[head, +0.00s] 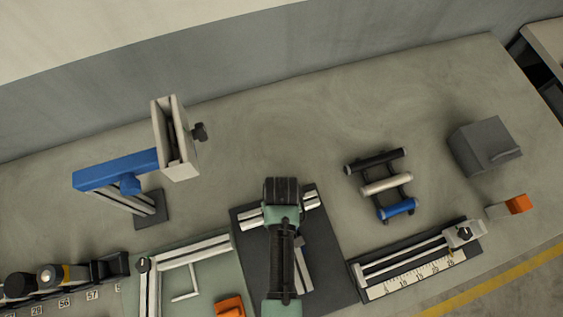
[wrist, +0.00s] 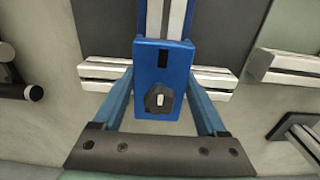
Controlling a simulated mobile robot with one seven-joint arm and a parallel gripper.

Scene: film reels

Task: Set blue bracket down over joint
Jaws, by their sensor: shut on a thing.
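The blue bracket (wrist: 150,98) is a flat plate with a black knob, in the middle of the wrist view. My gripper (wrist: 163,76) is shut on it, one blue finger at each side. A crosswise pale slotted profile (wrist: 104,70) shows on both sides behind the bracket. A second profile (wrist: 177,18) runs up from its top edge. The joint between them is hidden by the bracket. I cannot tell if the bracket touches the profiles. In the head view my arm covers the bracket, and the crosswise profile's ends (head: 250,217) stick out on a dark mat (head: 331,257).
To the left stand a blue-armed stand (head: 115,170) and a green board (head: 200,273) with a profile frame. To the right are a rack of three rollers (head: 383,184), a ruler fixture (head: 418,276) and a grey block (head: 482,145). The bench behind my arm is clear.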

